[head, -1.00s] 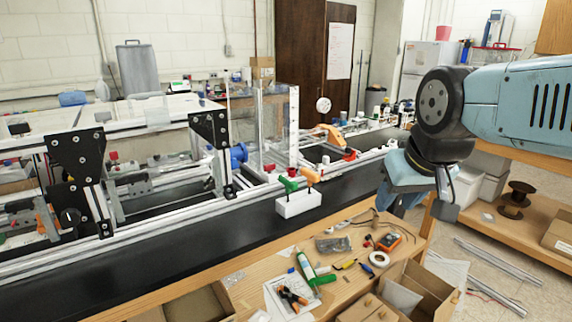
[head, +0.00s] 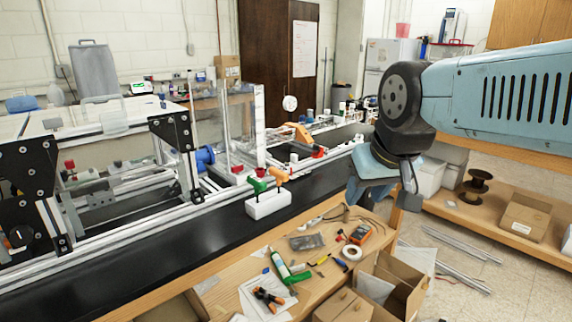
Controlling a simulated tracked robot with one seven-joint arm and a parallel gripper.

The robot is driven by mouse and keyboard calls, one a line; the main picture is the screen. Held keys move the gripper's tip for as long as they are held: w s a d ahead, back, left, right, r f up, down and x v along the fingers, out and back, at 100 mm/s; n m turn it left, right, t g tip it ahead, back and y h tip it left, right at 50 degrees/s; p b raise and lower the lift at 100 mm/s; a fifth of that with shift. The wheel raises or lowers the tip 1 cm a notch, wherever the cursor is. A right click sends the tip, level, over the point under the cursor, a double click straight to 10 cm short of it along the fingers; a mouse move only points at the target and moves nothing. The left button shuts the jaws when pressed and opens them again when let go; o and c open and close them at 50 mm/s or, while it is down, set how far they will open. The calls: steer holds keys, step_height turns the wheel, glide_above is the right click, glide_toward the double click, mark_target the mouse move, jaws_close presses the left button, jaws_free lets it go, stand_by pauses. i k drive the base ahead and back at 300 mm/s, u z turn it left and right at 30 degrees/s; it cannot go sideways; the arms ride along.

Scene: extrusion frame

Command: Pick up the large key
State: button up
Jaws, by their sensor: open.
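Two T-handled keys, one green (head: 258,186) and one orange (head: 279,175), stand upright in a white block (head: 268,206) on the black bench top. Which one is the large key I cannot tell for sure; the orange handle sits slightly higher in the picture. My gripper (head: 355,198) hangs to the right of the block, well apart from both keys. It is open, and nothing shows between its fingers, though they are small and partly hidden by the wrist.
A wooden table in front holds a tape roll (head: 352,253), pliers (head: 268,297), a green-white tube (head: 281,264) and cardboard boxes (head: 385,290). Bench space right of the block is clear.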

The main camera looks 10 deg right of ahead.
mark_target(280, 176)
steer(key=z, duration=0.05)
steer(key=k, duration=0.65)
steer(key=z, duration=0.5)
steer(key=i, duration=1.5)
steer(key=u, duration=0.3)
